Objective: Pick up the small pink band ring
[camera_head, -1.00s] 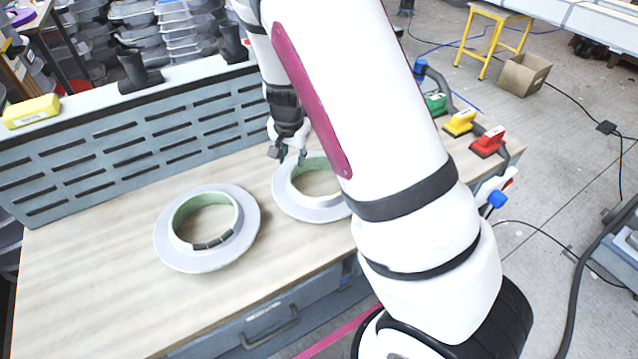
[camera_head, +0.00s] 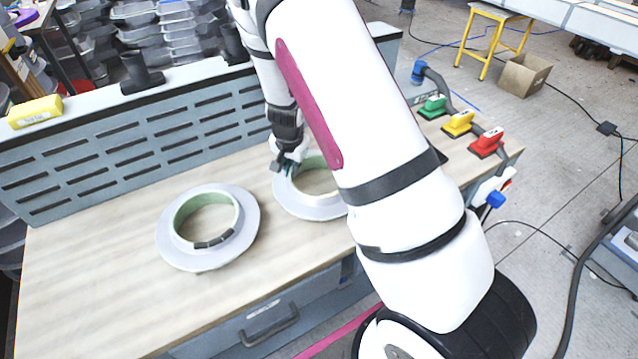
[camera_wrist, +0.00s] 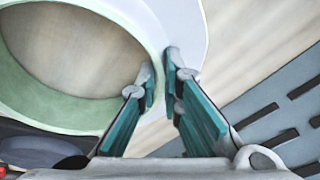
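I cannot make out a separate small pink band ring in either view. Two grey ring-shaped moulds with pale green inner walls lie on the workbench: a left ring (camera_head: 240,245) with dark pieces along its inner edge, and a right ring (camera_head: 315,208) partly hidden behind my arm. My gripper (camera_head: 286,169) points down at the left rim of the right ring. In the wrist view my gripper (camera_wrist: 162,85) has its two teal-padded fingers apart. One finger is on the hole side of the ring's raised green collar (camera_wrist: 60,108), the other over its grey flange. Contact is unclear.
A slotted grey panel (camera_head: 130,135) stands along the bench's back. Green, yellow and red sanding blocks (camera_head: 459,123) sit at the bench's right end. A yellow box (camera_head: 35,112) is on the back ledge. The left of the wooden bench top (camera_head: 90,270) is clear.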

